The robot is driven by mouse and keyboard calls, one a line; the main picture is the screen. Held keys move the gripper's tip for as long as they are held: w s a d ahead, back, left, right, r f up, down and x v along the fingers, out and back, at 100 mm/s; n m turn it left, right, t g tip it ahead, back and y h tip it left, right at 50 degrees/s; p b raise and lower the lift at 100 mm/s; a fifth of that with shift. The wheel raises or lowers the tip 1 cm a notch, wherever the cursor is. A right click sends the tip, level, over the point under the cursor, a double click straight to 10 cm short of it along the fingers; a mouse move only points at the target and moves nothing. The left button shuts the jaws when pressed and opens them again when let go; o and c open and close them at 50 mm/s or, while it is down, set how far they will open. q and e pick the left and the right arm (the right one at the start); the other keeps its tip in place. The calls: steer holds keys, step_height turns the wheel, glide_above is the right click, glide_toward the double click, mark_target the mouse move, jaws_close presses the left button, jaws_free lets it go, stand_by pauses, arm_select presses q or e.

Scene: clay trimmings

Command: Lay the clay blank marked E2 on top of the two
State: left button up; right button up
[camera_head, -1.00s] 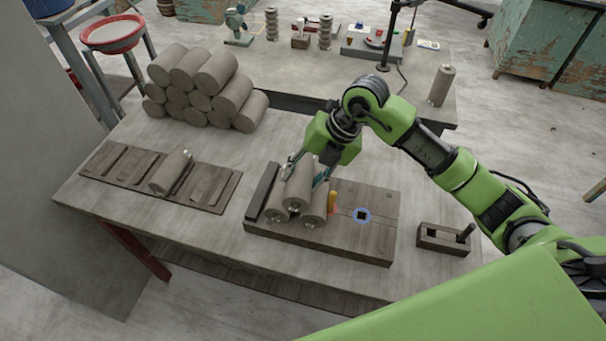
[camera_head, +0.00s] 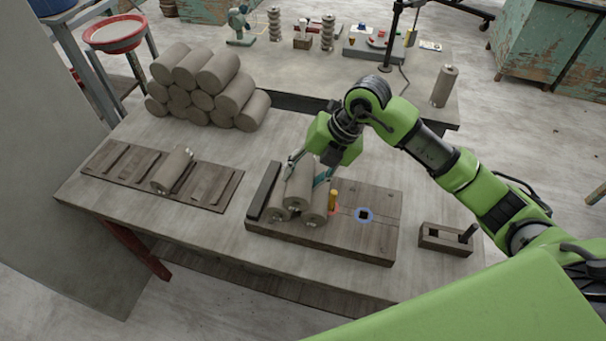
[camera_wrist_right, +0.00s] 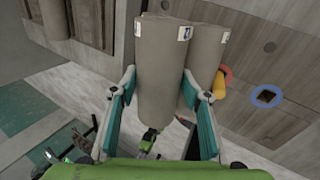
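Three grey clay cylinders are stacked on a wooden board (camera_head: 380,240). The top blank (camera_head: 299,184) lies along the groove between the lower left cylinder (camera_head: 277,209) and the lower right cylinder (camera_head: 314,213). My right gripper (camera_head: 307,177) reaches down around the top blank. In the right wrist view, the gripper (camera_wrist_right: 160,88) has one teal finger on each side of the top blank (camera_wrist_right: 162,70), with narrow gaps; it looks open. The lower right cylinder (camera_wrist_right: 208,55) shows beside it. White tags are too small to read. My left gripper is out of view.
A yellow peg (camera_head: 333,200) stands close right of the stack, near a blue ring (camera_head: 363,215). A dark rail (camera_head: 263,190) borders it at left. A slatted tray (camera_head: 215,190) holds one cylinder (camera_head: 172,168). A cylinder pile (camera_head: 205,85) stands behind. A small wooden box (camera_head: 445,240) is at right.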

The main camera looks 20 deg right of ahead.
steer(key=shift+o, duration=1.3)
steer(key=shift+s+d+f, duration=0.15)
steer(key=shift+s+f, duration=0.1)
steer(key=shift+f, duration=0.3)
steer(key=shift+w+d, duration=0.1)
steer(key=shift+w, duration=0.05)
steer(key=shift+r, duration=0.1)
steer(key=shift+r, duration=0.25)
steer(key=v, duration=1.1)
steer(key=shift+d, duration=0.2)
steer(key=shift+r, duration=0.15)
